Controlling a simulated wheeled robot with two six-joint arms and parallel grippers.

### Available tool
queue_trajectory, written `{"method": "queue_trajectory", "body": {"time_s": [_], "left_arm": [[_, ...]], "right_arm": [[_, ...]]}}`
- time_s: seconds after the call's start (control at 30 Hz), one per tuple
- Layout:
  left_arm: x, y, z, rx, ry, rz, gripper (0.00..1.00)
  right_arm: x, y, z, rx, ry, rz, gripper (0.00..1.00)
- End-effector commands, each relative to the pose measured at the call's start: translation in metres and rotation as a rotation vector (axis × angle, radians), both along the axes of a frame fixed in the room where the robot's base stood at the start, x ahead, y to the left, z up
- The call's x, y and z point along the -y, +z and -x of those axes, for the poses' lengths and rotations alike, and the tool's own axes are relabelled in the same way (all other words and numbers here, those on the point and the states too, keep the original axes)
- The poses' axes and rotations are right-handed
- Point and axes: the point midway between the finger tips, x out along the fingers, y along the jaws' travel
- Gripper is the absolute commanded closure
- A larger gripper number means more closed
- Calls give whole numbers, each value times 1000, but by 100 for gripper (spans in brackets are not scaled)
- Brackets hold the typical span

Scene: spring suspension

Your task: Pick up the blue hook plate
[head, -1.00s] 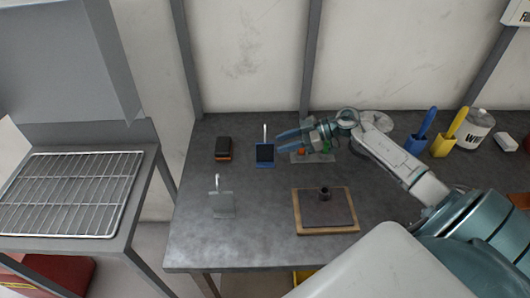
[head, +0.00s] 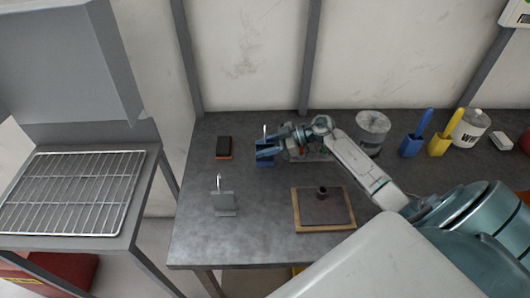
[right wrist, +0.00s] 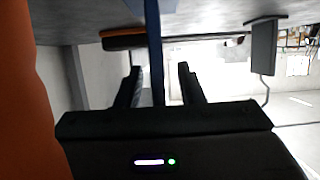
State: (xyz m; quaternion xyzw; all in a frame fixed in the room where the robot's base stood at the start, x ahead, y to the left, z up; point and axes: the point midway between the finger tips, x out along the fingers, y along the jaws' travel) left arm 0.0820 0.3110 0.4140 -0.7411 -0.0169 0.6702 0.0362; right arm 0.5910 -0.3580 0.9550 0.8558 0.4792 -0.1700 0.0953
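The blue hook plate (head: 265,160) stands on the workbench in the head view, with its pale hook at the top. My right gripper (head: 266,148) is at the plate and covers part of it. In the right wrist view the plate shows edge-on as a blue strip (right wrist: 154,45) between the two fingers of my right gripper (right wrist: 160,82). The fingers are apart, with a gap visible on each side of the strip. My left gripper is not in view.
A black and orange block (head: 224,148) lies left of the plate. A grey hook plate (head: 224,203) stands nearer the front. A wooden board (head: 325,228) with a dark post is to the right. Blue (head: 411,145) and yellow (head: 439,146) holders stand farther right. A wire rack (head: 70,195) is at left.

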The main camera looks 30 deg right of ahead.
Motion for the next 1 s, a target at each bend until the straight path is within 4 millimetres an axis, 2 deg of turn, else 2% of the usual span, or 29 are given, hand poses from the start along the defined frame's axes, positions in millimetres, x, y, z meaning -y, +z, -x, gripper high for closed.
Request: {"method": "queue_trajectory", "body": {"time_s": [0.03, 0.2, 0.67, 0.77, 0.9, 1.0], "left_arm": [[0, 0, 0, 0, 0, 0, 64], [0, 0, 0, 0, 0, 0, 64], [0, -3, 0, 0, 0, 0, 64], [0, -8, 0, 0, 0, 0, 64], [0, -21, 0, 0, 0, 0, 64], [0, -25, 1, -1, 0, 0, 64]], "right_arm": [[0, 0, 0, 0, 0, 0, 65], [0, 0, 0, 0, 0, 0, 99], [1, 4, 0, 2, 0, 1, 100], [1, 12, 0, 3, 1, 2, 100], [1, 34, 0, 7, 3, 5, 100], [13, 32, 19, -3, 1, 9, 100]]}}
